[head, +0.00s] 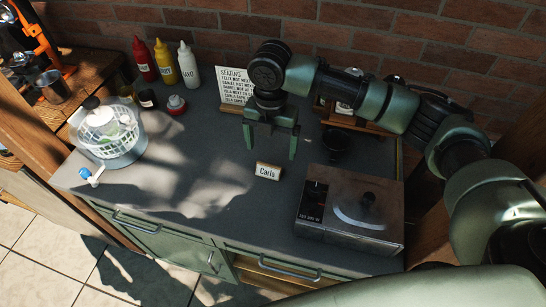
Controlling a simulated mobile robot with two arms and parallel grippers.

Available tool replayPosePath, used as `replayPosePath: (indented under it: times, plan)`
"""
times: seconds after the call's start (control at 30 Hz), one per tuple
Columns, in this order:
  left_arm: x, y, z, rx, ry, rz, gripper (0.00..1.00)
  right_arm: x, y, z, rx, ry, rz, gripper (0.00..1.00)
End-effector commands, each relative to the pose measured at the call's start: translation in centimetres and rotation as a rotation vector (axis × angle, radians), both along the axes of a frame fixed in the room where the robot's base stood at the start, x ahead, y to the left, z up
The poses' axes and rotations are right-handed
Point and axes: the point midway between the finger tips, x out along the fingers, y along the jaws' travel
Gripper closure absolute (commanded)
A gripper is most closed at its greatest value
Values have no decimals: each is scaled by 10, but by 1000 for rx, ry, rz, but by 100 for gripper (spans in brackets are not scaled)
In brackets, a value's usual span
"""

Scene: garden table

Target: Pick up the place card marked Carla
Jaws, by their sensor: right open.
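The place card marked Carla (267,171) stands on the dark counter (190,195), in front of the right gripper and left of the metal burner box. Its lettered face shows toward me. My right gripper (270,153) points down behind the card, its two fingers apart with nothing between them. It looks close to the card, but I cannot tell the exact gap or height. My left gripper is not in view.
A metal burner box (350,210) stands right of the card, with a dark cup (335,145) behind it. A seating sign (234,87) stands behind the gripper. Bottles (164,66) and a salad spinner (108,132) are at left. The counter left of the card is clear.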

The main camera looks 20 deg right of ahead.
Motion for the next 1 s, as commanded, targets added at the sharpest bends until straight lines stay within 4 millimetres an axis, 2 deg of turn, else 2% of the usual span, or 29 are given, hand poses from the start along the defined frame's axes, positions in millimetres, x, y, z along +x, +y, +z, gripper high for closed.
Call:
replayPosePath:
  times: [0.37, 0.6, 0.9, 1.0]
  plan:
    - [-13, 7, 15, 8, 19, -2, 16, -2, 4, -37, -1, 4, 0, 11]
    - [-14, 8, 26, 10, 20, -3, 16, -3, 7, -71, 0, 3, 0, 11]
    - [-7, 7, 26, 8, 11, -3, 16, -2, 7, -78, 0, 0, 1, 11]
    - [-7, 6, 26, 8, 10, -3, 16, -2, 7, -77, 0, 0, 1, 39]
